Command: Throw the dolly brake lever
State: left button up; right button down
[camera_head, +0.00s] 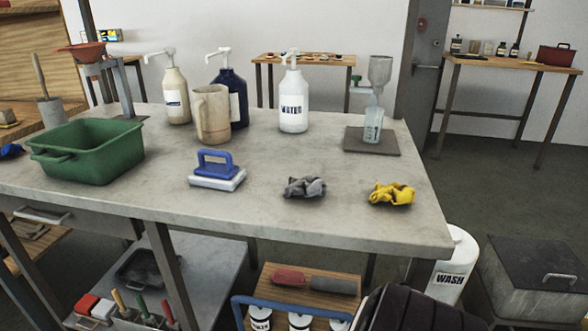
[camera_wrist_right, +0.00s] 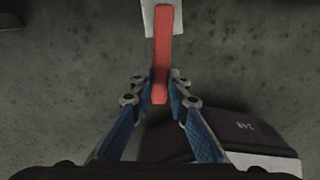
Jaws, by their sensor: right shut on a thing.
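A red lever (camera_wrist_right: 163,50) runs down from a pale plate (camera_wrist_right: 147,12) at the top of the right wrist view. My right gripper (camera_wrist_right: 157,92) has its two blue fingers on either side of the lever's lower end and is shut on it. The head view does not show the lever clearly, and I cannot tell there which part is the dolly's brake. My dark right arm (camera_head: 410,311) shows at the bottom of the head view, with its gripper hidden. My left gripper is in neither view.
A grey worktable (camera_head: 330,225) bears a green tub (camera_head: 90,165), a blue-handled block (camera_head: 217,180), bottles and cloths. Below its front edge are a blue rail (camera_head: 285,299) and a wooden board (camera_head: 345,273). A white WASH container (camera_head: 455,270) stands at the right.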

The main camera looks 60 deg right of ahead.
dwell(0.3)
jog(key=c, duration=1.8)
grip_release()
jog(key=shift+c, duration=0.2)
